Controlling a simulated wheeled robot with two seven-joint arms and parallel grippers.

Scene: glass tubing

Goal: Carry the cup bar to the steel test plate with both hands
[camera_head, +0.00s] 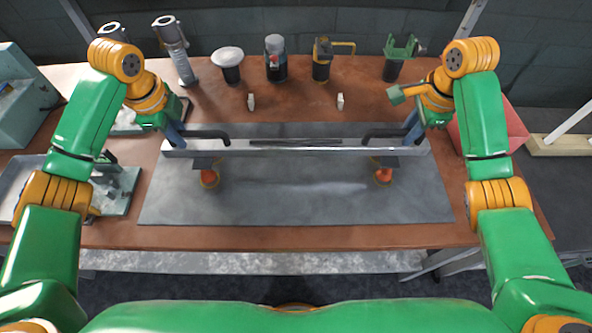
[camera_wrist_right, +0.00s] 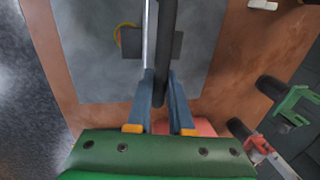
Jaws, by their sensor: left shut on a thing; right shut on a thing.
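The cup bar (camera_head: 290,147) is a long silver bar with two black handles and orange-red cups (camera_head: 208,178) (camera_head: 383,176) below it. It lies crosswise over the grey steel test plate (camera_head: 290,200), toward its far edge. Whether the cups touch the plate, I cannot tell. My left gripper (camera_head: 176,136) is shut on the left black handle (camera_head: 205,134). My right gripper (camera_head: 411,131) is shut on the right handle (camera_head: 385,132). In the right wrist view, the blue fingers (camera_wrist_right: 160,98) close around the black handle (camera_wrist_right: 164,45), with part of a cup (camera_wrist_right: 124,36) beyond.
Several tools on dark stands, including a green one (camera_head: 401,48), line the table's back. Two small white blocks (camera_head: 251,102) (camera_head: 340,101) stand behind the plate. A pink bin (camera_head: 508,122) is at the right; a grey tray (camera_head: 18,180) is at the left. The plate's front is clear.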

